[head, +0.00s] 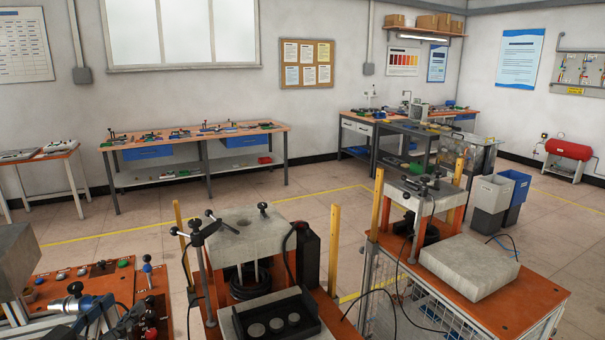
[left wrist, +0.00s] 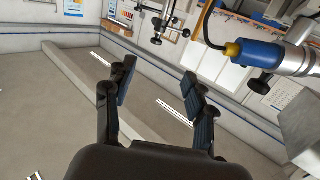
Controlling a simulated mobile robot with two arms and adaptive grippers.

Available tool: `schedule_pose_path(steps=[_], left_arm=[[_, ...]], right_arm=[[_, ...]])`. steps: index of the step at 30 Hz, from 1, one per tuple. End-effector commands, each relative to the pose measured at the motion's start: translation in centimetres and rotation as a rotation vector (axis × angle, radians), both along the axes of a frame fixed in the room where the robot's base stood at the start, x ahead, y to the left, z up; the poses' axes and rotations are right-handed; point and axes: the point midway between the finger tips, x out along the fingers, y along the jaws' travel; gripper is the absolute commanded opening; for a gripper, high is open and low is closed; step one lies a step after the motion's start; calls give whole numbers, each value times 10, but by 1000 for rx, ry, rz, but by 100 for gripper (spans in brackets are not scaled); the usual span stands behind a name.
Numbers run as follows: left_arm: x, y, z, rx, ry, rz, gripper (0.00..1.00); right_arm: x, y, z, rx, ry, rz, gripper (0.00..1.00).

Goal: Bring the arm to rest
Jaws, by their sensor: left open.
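My left gripper (left wrist: 157,78) shows in the left wrist view with its two dark, blue-padded fingers spread apart. It is open, with nothing between the fingers. A blue and grey cylinder with a black knob (left wrist: 262,57) is at the upper right of that view, to the right of the fingers and apart from them. In the head view I cannot clearly make out the left gripper among the parts at the lower left. My right gripper is not in view.
A heater station with a grey block (head: 245,237) stands in front, beside an orange bench (head: 75,285) with small controls. Another station with a grey slab (head: 468,266) is at right. Workbenches (head: 200,137) line the back wall. Grey and blue bins (head: 490,193) stand at right. Floor (head: 130,225) between is clear.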

Motion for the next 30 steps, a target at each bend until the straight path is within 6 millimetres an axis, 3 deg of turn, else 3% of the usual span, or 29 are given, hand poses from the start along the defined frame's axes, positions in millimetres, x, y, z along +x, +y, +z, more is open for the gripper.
schedule_pose_path(steps=[8,14,17,21,25,30], left_arm=[[-18,-16,-61,39,167,26,55],[-47,-35,-123,86,358,49,55],[-73,-50,-161,118,491,59,55],[-122,-74,-209,164,702,68,55],[-166,-93,-238,198,872,67,55],[-219,-115,-259,228,1063,61,55]], right_arm=[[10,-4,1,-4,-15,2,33],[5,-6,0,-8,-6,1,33],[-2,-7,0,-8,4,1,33],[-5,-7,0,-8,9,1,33],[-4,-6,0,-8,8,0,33],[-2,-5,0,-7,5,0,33]])
